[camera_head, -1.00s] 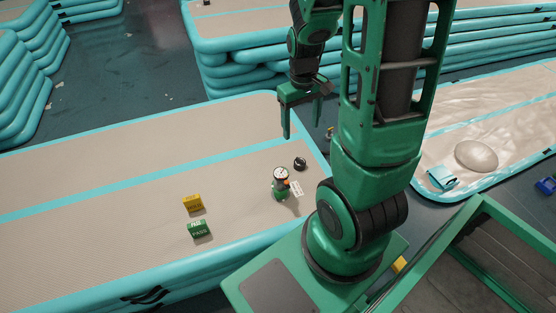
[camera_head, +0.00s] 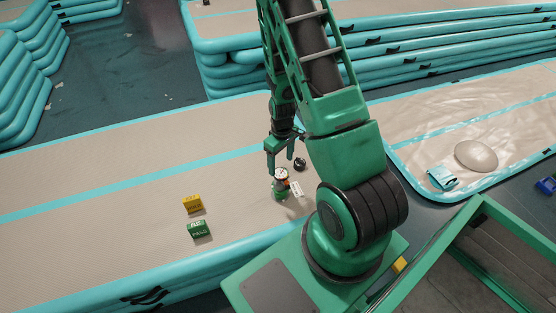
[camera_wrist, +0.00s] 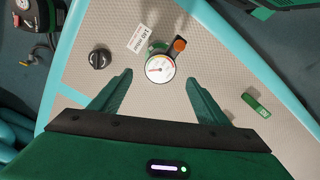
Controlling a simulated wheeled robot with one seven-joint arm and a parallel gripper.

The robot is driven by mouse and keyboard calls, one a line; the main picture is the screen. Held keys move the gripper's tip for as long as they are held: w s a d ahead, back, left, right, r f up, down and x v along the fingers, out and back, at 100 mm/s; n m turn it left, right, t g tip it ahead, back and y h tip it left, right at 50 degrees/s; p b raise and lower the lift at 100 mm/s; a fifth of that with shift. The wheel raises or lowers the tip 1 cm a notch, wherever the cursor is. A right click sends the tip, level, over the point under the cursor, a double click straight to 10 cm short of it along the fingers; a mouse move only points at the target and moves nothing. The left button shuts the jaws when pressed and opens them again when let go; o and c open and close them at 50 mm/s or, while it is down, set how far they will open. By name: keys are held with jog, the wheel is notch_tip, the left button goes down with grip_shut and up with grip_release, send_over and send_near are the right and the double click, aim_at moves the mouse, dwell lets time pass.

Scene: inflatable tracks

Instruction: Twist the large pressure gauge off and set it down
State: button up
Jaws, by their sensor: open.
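The large pressure gauge (camera_head: 281,174) has a round white face and sits on top of a small green fitting (camera_head: 279,190) on the beige track. In the wrist view the gauge (camera_wrist: 160,69) faces up, with an orange knob (camera_wrist: 180,44) beside it. My gripper (camera_head: 283,160) is open and points down just above the gauge. In the wrist view its two fingers (camera_wrist: 158,80) are spread to the left and right of the gauge's near side, and nothing is between them. I cannot tell whether the fingers reach down to the gauge's height.
A black round cap (camera_head: 300,164) and a white printed tag (camera_head: 296,188) lie close to the gauge. A yellow block (camera_head: 193,204) and a green PASS block (camera_head: 198,229) stand to the left. The track (camera_head: 100,240) is otherwise bare there.

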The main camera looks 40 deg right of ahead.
aim_at(281, 173)
notch_tip(281, 173, down, 9)
jog(key=shift+f, duration=0.2)
dwell(0.3)
jog(key=c, duration=1.2)
jog(key=n, duration=0.5)
jog(key=shift+n, duration=0.9)
jog(key=n, duration=0.3)
jog(key=shift+s+n, duration=0.1)
jog(key=shift+n, duration=0.2)
